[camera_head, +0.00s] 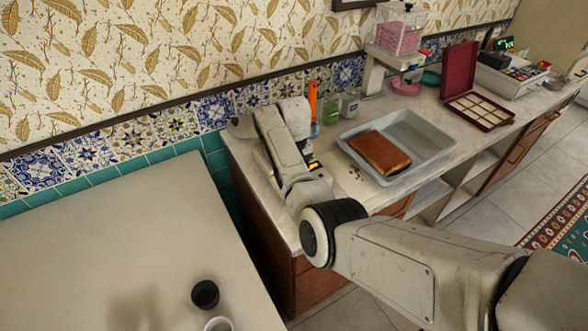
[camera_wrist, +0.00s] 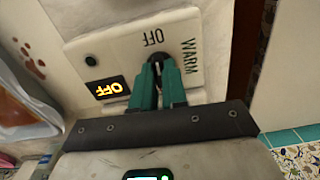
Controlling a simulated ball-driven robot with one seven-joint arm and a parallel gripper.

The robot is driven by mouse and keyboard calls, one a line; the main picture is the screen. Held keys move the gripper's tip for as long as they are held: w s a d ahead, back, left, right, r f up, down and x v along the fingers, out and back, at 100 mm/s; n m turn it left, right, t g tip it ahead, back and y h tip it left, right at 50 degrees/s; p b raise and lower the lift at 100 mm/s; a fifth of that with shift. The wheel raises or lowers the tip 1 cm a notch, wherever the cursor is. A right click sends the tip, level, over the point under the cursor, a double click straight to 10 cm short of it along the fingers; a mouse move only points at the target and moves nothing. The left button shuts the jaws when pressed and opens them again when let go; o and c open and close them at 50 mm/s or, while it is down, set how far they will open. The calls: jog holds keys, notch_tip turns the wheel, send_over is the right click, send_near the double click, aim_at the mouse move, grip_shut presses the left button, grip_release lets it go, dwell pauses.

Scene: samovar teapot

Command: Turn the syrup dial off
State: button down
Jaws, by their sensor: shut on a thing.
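The dial (camera_wrist: 157,66) is a dark knob on a pale panel (camera_wrist: 206,70) in the wrist view. The panel is lettered OFF, above the knob, and WARM, to its upper right. A small display (camera_wrist: 106,88) left of the knob glows orange and reads OFF. My gripper (camera_wrist: 158,72) has green fingers shut on the knob, one on each side, and they hide most of it. The knob's visible end lies toward the OFF lettering. In the head view my arm hides the dial and my fingers; a small orange glow shows beside the arm.
A grey tray (camera_head: 434,137) holding a brown block (camera_head: 380,153) sits right of my arm on the counter. Small bottles (camera_head: 349,103) and an orange upright object (camera_head: 312,100) stand behind. A dark cup (camera_head: 205,294) stands on the pale surface (camera_head: 105,240) at left.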

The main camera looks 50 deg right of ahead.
jog(key=shift+w+r+n, duration=0.1)
jog(key=shift+n, duration=0.3)
jog(key=c, duration=1.2)
grip_release()
jog(key=shift+o, duration=0.2)
notch_tip(320, 180, up, 11)
jog(key=b, duration=0.1)
jog(key=shift+f, duration=0.25)
